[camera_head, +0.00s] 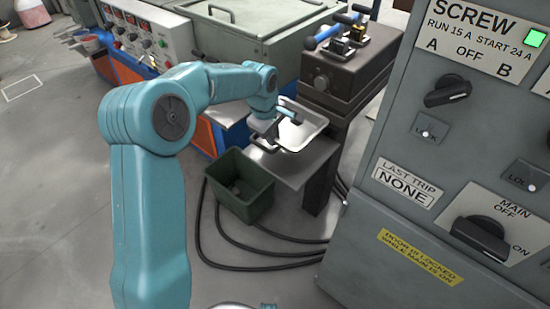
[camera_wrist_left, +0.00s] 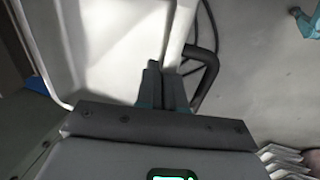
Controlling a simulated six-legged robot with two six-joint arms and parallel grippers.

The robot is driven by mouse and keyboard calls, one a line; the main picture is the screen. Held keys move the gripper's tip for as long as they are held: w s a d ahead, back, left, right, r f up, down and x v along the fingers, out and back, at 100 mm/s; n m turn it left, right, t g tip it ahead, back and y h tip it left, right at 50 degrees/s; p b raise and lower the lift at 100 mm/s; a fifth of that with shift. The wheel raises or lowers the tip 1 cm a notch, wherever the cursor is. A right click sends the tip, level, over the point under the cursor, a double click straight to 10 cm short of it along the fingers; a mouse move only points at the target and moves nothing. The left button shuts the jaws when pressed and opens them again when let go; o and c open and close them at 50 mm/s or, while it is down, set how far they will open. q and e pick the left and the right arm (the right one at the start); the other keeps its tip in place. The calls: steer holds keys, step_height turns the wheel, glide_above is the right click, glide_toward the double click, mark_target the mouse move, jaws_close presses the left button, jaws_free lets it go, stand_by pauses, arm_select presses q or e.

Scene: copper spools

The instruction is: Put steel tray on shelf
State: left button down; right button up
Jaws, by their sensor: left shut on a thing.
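The steel tray (camera_head: 306,132) is a shallow, shiny pan with a raised rim, level or nearly so, over the grey shelf (camera_head: 292,172) beside the dark machine block. I cannot tell whether its underside touches the shelf. My left gripper (camera_head: 273,136) is at the tray's near left side. In the left wrist view the tray (camera_wrist_left: 105,45) fills the upper left, and my left gripper's fingers (camera_wrist_left: 164,85) are shut on its rim beside a black handle (camera_wrist_left: 208,68). The fingers hide part of the rim. My right gripper is not in view.
A dark green bin (camera_head: 240,186) stands on the floor below and left of the shelf. Black cables (camera_head: 255,266) loop around it. A grey control cabinet (camera_head: 400,245) stands close on the right. The dark machine block (camera_head: 345,75) rises behind the shelf.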

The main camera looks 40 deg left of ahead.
arm_select(q)
steer(key=x, duration=0.3)
steer(key=s+x, duration=0.1)
steer(key=x, duration=0.2)
steer(key=b+x, duration=0.1)
steer(key=x, duration=0.2)
steer(key=shift+s+a+f, duration=0.1)
steer(key=shift+s+f, duration=0.15)
steer(key=shift+s, duration=0.15)
steer(key=shift+r, duration=0.1)
steer(key=c, duration=1.5)
jaws_free()
steer(key=shift+o, duration=1.2)
